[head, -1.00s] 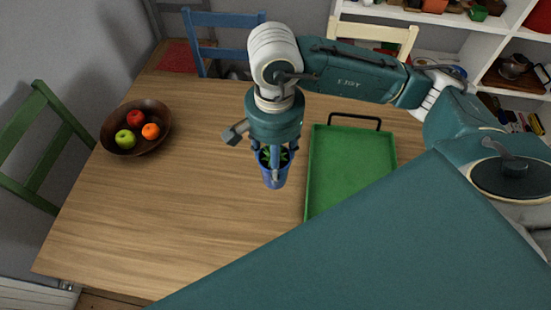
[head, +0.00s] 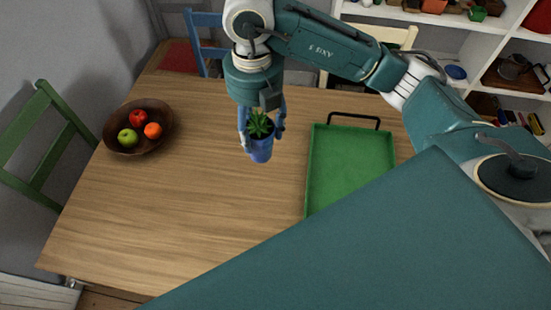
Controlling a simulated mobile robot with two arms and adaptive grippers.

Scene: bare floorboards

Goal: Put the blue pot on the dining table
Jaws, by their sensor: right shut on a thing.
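The blue pot (head: 261,153) holds a small green plant and shows in the head view near the middle of the dining table (head: 190,215). My right gripper (head: 262,135) is shut on the pot, with a finger at each side of it. The pot looks upright or slightly tilted. I cannot tell whether its bottom touches the table top or hangs a little above it. My left gripper does not show.
A green tray (head: 345,165) lies right of the pot. A brown bowl (head: 112,143) with several fruits stands at the left. Green (head: 45,150), blue (head: 222,20) and cream (head: 385,32) chairs surround the table. The front left table top is clear.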

